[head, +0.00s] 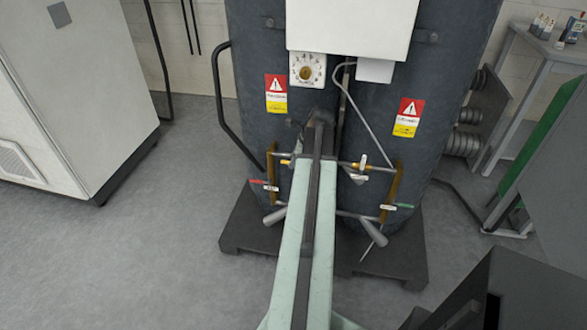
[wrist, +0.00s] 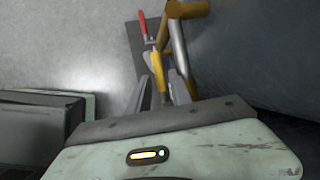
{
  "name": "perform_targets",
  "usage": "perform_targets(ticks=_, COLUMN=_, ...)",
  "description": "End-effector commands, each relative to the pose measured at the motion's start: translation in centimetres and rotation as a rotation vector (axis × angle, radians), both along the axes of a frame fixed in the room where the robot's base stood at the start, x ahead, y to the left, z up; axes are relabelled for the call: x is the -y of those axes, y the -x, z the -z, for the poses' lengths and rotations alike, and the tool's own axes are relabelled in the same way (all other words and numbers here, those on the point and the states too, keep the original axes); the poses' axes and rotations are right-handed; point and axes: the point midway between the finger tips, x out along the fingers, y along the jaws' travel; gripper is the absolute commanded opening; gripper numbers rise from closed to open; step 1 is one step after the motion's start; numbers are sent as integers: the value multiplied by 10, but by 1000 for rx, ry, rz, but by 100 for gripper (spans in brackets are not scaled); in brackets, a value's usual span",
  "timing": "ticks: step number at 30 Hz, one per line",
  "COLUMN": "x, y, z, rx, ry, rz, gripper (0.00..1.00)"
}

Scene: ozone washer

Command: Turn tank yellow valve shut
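Two dark tanks (head: 250,60) stand side by side on a dark base. In the wrist view, a yellow valve handle (wrist: 159,72) shows between the fingertips of my gripper (wrist: 162,82). The two grey fingers stand apart, with a gap visible beside the handle; whether either touches it is unclear. In the head view, yellow valve parts show left (head: 285,162) and right (head: 358,166) of my arm, which hides the middle and the fingertips.
A red handle (wrist: 143,24) and a brown-yellow pipe (wrist: 188,10) are just beyond the fingers. A white cabinet (head: 75,90) stands left, a table (head: 545,50) at right. Open floor lies at left.

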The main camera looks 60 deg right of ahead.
Motion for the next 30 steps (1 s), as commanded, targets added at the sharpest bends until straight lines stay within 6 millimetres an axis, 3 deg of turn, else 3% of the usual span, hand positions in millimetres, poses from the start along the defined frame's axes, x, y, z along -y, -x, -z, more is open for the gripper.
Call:
perform_targets(ticks=1, x=0, y=-2, z=7, rx=0, ry=0, rz=-1, gripper=26)
perform_targets(ticks=8, x=0, y=-3, z=4, rx=0, ry=0, rz=0, gripper=26)
perform_targets(ticks=11, x=0, y=-3, z=4, rx=0, ry=0, rz=0, gripper=0)
perform_targets(ticks=30, x=0, y=-2, z=4, rx=0, ry=-1, rz=0, gripper=0)
